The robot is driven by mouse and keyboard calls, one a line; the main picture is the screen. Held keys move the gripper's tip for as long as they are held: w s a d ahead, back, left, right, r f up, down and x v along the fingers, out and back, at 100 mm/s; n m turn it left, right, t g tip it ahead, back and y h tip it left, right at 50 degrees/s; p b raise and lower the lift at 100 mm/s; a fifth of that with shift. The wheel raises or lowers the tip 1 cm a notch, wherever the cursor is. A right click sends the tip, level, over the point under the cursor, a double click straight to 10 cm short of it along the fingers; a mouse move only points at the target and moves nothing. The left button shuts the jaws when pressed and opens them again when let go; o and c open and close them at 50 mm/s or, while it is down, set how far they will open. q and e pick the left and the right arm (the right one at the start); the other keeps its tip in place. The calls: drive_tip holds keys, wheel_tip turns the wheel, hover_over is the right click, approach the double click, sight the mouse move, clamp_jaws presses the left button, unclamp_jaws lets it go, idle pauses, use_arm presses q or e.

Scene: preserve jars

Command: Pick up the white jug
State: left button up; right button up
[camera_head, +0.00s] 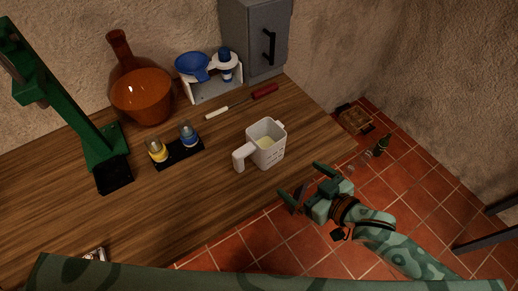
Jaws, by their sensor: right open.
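The white jug (267,149) stands upright on the wooden table (215,205) near its right edge. It has a square top, a handle on its left side and something pale inside. My right gripper (303,183) is open and empty, to the right of and nearer than the jug, over the table's edge and apart from the jug. My left gripper does not show.
An orange glass flask (141,97), a green stand (75,115), a black tray (178,154) with two small jars, a red-handled tool (264,91), a white rack (212,88) and a grey cabinet (258,40) stand behind or left. Bottles stand on the tiled floor (300,235).

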sight(275, 160)
drive_tip(key=b+x, duration=0.1)
drive_tip(key=x, duration=0.2)
drive_tip(key=shift+w+f, duration=0.3)
drive_tip(key=shift+w, duration=0.05)
drive_tip(key=b+x, duration=0.1)
drive_tip(key=x, duration=0.4)
drive_tip(key=shift+w+a+f, duration=0.1)
drive_tip(key=shift+w+a, duration=0.1)
drive_tip(key=shift+a, duration=0.15)
drive_tip(key=shift+w+a+f+b, duration=0.2)
drive_tip(key=shift+w+a+b, duration=0.1)
drive_tip(key=shift+w, duration=0.15)
drive_tip(key=b+x, duration=0.2)
drive_tip(key=x, duration=0.3)
drive_tip(key=shift+w+d+f, duration=0.15)
drive_tip(key=shift+d, duration=0.05)
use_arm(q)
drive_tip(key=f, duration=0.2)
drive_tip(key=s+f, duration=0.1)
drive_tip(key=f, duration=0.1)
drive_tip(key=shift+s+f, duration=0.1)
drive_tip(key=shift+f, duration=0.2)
use_arm(e)
drive_tip(key=c, duration=1.3)
